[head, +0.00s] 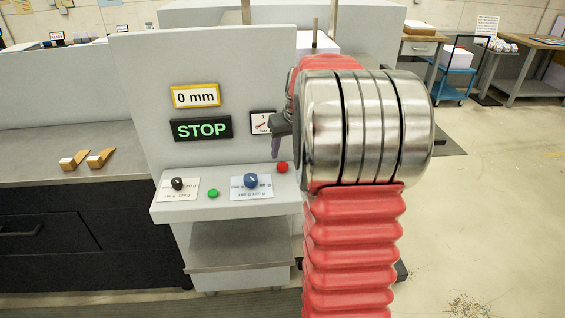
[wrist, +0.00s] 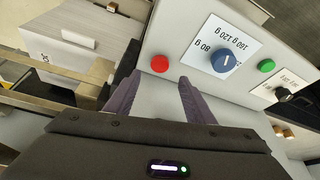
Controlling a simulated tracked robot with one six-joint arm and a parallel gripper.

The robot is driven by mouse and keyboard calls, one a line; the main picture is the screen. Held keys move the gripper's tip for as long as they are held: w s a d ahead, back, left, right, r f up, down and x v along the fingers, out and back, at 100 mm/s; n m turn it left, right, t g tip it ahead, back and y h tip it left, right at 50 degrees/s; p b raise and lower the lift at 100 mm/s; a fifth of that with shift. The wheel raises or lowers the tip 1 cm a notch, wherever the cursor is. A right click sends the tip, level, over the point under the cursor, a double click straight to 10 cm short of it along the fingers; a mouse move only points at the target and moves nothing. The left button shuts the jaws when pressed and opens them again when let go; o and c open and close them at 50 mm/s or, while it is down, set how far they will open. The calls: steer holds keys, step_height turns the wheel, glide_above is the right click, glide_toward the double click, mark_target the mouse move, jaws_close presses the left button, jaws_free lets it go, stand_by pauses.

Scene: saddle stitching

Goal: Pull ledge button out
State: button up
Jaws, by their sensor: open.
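A red button (head: 282,167) sits at the right end of the machine's pale ledge (head: 225,205). It also shows in the wrist view (wrist: 160,63). My gripper (head: 276,147) is over the right end of the ledge, just above and left of the red button in the head view. In the wrist view my gripper (wrist: 158,78) has its two purple fingers apart and empty, with the red button just past the tips and lined up with the gap. No contact with the button shows. A green button (head: 213,194) sits further left on the ledge.
A blue knob (head: 251,181) and a black knob (head: 177,184) stand on labelled plates on the ledge. The upright panel behind carries a "0 mm" display (head: 195,96), a "STOP" display (head: 201,129) and a small gauge sign (head: 262,122) close to my gripper.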

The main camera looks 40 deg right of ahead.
mark_target(282, 165)
steer(key=x, duration=0.7)
steer(key=shift+f, duration=0.25)
steer(key=shift+c, duration=0.4)
jaws_close()
